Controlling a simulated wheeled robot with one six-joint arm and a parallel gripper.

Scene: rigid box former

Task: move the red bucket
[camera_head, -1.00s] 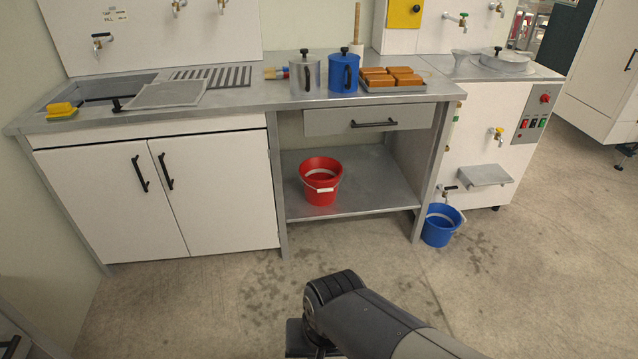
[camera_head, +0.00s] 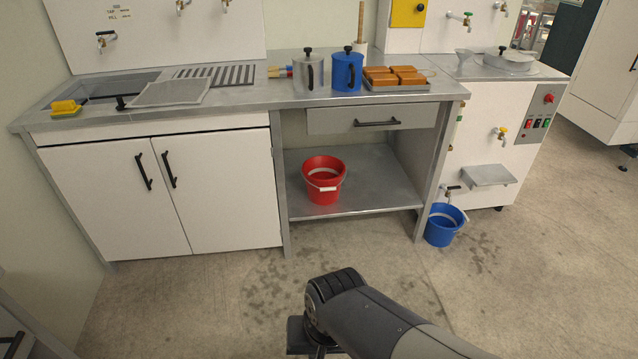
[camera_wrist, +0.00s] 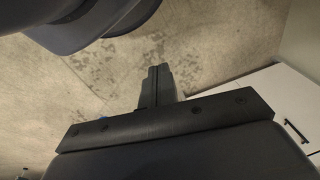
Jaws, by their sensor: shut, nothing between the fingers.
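The red bucket (camera_head: 323,183) stands upright on the low metal shelf (camera_head: 385,188) under the counter, in the head view. Its light handle grip hangs at the front side, and its inside looks empty. My gripper (camera_wrist: 158,72) shows in the wrist view with its fingers together and nothing between them, over bare floor. In the head view my arm reaches in from the bottom, well short of the shelf, and the fingers are not clearly seen there. The bucket does not show in the wrist view.
A blue bucket (camera_head: 445,225) stands on the floor under a tap at right. A drawer (camera_head: 372,118) hangs above the shelf, with shelf legs at either side. White cupboard doors (camera_head: 160,198) are at left. The floor (camera_head: 190,310) before the shelf is clear but stained.

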